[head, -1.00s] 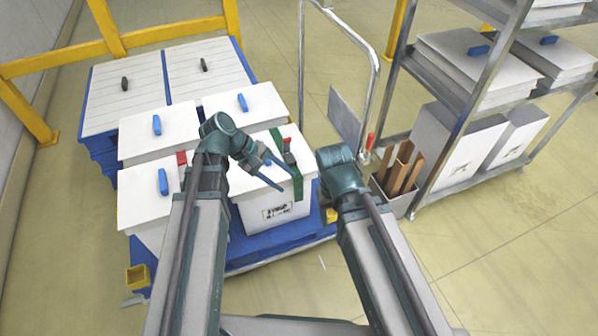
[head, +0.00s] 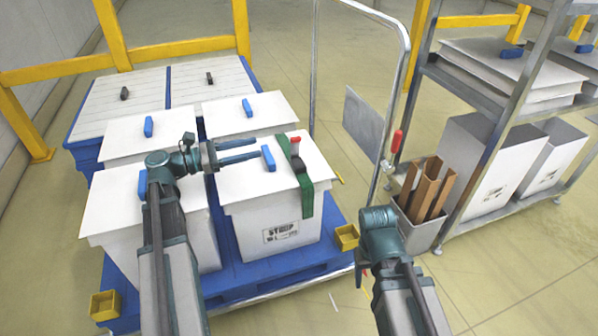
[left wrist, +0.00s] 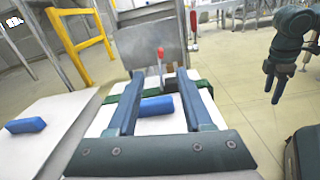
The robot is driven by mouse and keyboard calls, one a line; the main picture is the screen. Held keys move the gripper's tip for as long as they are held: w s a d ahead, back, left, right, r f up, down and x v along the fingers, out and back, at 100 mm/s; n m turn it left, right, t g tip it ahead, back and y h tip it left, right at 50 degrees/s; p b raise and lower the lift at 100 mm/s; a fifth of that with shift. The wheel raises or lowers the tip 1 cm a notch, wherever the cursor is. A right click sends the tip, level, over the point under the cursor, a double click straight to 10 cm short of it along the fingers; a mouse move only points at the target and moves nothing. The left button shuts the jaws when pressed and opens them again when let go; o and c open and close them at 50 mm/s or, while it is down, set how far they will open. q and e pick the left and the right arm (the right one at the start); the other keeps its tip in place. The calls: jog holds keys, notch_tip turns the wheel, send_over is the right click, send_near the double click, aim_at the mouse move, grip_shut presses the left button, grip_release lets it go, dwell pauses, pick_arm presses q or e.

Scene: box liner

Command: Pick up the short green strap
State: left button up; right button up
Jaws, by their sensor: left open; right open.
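The green strap (head: 304,188) lies across the lid of the front right white box (head: 262,205) and hangs down its front. A dark buckle (head: 297,163) sits on it near the lid edge. My left gripper (head: 257,149) is open, level and pointing right over that lid, beside the blue handle and short of the strap. In the left wrist view the blue handle (left wrist: 157,106) shows between the open fingers (left wrist: 160,76), and the green strap (left wrist: 202,84) crosses beyond, partly hidden by them. My right gripper (left wrist: 273,84) is open, empty and points down, to the right of the box.
Other lidded white boxes (head: 152,128) stand close by on the blue pallet (head: 262,285). A metal push handle (head: 310,90) rises behind the strapped box. A bin of brown pieces (head: 417,222) and a grey shelf (head: 500,130) stand to the right.

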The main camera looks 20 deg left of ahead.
pick_arm(q)
send_near(298, 137)
jog(key=x, duration=0.4)
jog(key=shift+w+d+f, duration=0.2)
jog(key=shift+w+d, duration=0.05)
jog(key=shift+d, duration=0.05)
jog(key=shift+d, duration=0.1)
jog(key=x, duration=0.5)
jog(key=shift+w+f, duration=0.1)
grip_shut()
dwell(1.2)
